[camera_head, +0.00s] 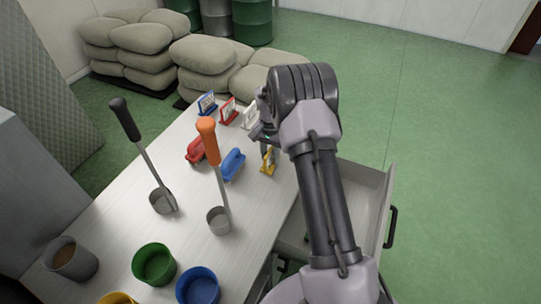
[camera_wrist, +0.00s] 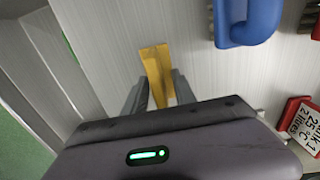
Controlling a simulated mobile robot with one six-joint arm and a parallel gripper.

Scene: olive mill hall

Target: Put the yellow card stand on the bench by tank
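The yellow card stand (camera_head: 268,161) stands on the pale bench (camera_head: 120,218), near its right edge above an open drawer. My gripper (camera_head: 264,143) is over it, pointing down. In the wrist view the yellow stand (camera_wrist: 157,72) lies between the two spread fingers of my gripper (camera_wrist: 160,88). The fingers flank it closely; any contact is hard to make out. No tank is clearly identifiable in view.
Blue (camera_head: 207,103), red (camera_head: 228,110) and white (camera_head: 250,115) card stands line the bench's far end. An open drawer (camera_head: 352,190) juts out right.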

